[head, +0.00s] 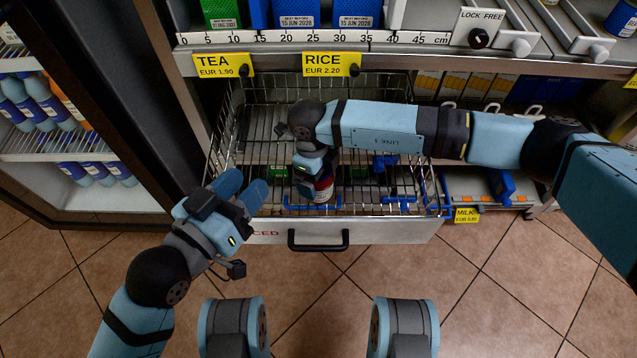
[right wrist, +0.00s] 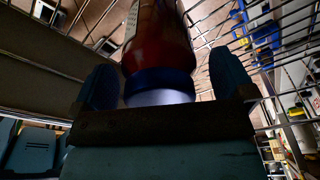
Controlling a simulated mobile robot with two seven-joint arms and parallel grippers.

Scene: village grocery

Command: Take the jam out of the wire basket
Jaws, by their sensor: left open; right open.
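The wire basket (head: 390,232) is a pulled-out drawer with a pale front panel and a dark handle. The jam (head: 324,190), a red jar with a blue band, stands inside near the front, partly hidden by my right gripper. My right gripper (head: 312,180) reaches down into the basket over the jar. In the right wrist view the jam (right wrist: 160,50) is between the two open fingers, with a gap at the right finger; contact on the left is unclear. My left gripper (head: 252,190) is open and empty at the basket's front left corner.
Blue dividers or clips (head: 385,163) and green items (head: 280,171) are in the basket. Shelves with TEA (head: 222,65) and RICE (head: 331,64) labels overhang its back. A fridge with bottles (head: 50,105) stands at left. The tiled floor (head: 320,285) in front is clear.

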